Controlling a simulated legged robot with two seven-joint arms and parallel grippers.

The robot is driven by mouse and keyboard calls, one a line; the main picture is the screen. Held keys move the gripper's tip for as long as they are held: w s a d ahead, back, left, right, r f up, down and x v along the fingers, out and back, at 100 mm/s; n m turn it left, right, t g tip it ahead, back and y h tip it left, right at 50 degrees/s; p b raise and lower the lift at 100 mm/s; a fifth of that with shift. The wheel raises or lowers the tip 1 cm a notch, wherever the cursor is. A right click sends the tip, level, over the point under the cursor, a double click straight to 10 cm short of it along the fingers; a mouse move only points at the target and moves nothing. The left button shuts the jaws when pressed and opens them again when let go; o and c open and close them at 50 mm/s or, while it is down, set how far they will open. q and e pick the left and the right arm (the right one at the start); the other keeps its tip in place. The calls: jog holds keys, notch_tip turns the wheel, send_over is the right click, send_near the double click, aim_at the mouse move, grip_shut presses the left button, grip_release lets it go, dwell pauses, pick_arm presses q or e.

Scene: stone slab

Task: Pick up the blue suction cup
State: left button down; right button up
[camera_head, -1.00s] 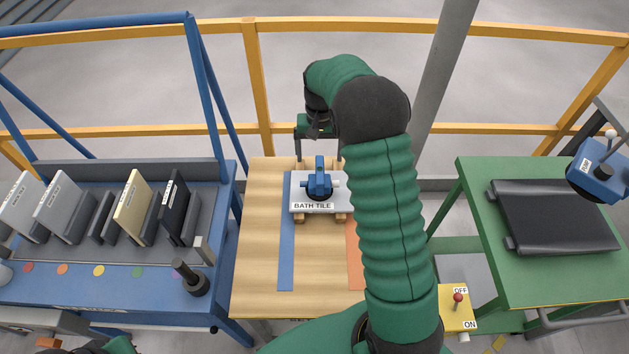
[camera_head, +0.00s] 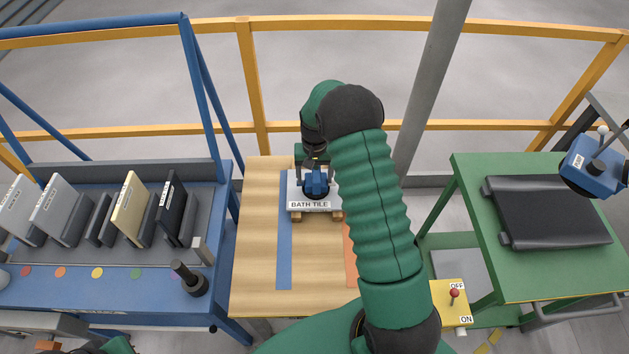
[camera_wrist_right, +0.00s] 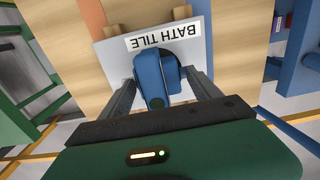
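The blue suction cup (camera_head: 316,185) sits on a white slab labelled BATH TILE (camera_head: 310,205) on the wooden table. It also shows in the right wrist view (camera_wrist_right: 152,80), on the same slab (camera_wrist_right: 200,30). My right gripper (camera_head: 316,172) is low over the cup. In the wrist view its two fingers (camera_wrist_right: 162,82) stand apart, one on each side of the blue body, with narrow gaps visible. The fingertips partly overlap the slab in that view, so their exact height is hard to tell. My left gripper does not show; only a green bit of my arm shows at the bottom left.
The wooden table (camera_head: 255,240) carries blue (camera_head: 285,250) and orange strips. A blue rack (camera_head: 110,280) with several upright slabs stands left. A green table (camera_head: 530,270) with a black pad (camera_head: 550,210) and a blue knobbed device (camera_head: 592,172) stands right. A yellow railing runs behind.

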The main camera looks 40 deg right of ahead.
jog(key=shift+s+d+f, duration=0.1)
jog(key=shift+d, duration=0.3)
jog(key=c, duration=0.7)
jog(key=shift+a, duration=0.2)
grip_shut()
